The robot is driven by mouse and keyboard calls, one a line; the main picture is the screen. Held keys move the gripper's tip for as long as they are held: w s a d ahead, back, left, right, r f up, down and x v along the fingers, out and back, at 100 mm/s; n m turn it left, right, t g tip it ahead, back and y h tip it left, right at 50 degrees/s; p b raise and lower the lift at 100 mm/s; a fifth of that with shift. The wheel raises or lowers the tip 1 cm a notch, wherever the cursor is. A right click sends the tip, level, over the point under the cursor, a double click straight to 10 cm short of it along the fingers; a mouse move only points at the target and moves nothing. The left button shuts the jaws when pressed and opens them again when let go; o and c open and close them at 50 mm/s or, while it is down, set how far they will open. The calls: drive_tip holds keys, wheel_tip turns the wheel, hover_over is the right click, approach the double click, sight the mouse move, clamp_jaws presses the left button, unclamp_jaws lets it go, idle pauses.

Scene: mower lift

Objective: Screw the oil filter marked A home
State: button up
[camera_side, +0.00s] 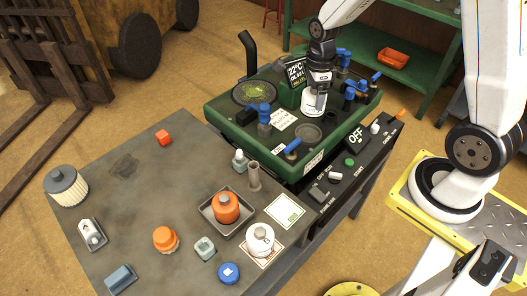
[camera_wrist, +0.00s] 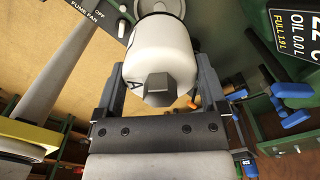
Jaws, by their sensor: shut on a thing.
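The white oil filter (camera_side: 313,103) is upright under my gripper (camera_side: 318,84), over the green machine (camera_side: 233,128). In the wrist view the white filter (camera_wrist: 158,52) has a grey hex end and part of a dark letter that looks like an A. My gripper (camera_wrist: 155,82) is shut on it, one finger on each side. The filter's lower end is close to the machine's top; I cannot tell whether it touches or is engaged in a thread, as the seat below is hidden.
Blue-handled valves (camera_side: 264,113) and a display (camera_side: 295,75) stand near the filter. A control panel (camera_side: 355,136) reads OFF. The grey table (camera_side: 120,215) holds another white filter (camera_side: 260,239), an orange filter in a tray (camera_side: 225,207) and a large ribbed filter (camera_side: 66,186).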

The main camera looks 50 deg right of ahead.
drive_tip(key=shift+f, duration=1.05)
drive_tip(key=shift+f, duration=0.2)
drive_tip(key=shift+f, duration=2.5)
drive_tip(key=shift+f, duration=0.35)
drive_tip(key=shift+f, duration=0.55)
drive_tip(key=o, duration=0.9)
drive_tip(key=c, duration=0.7)
drive_tip(key=shift+c, duration=0.2)
drive_tip(key=shift+m, duration=0.3)
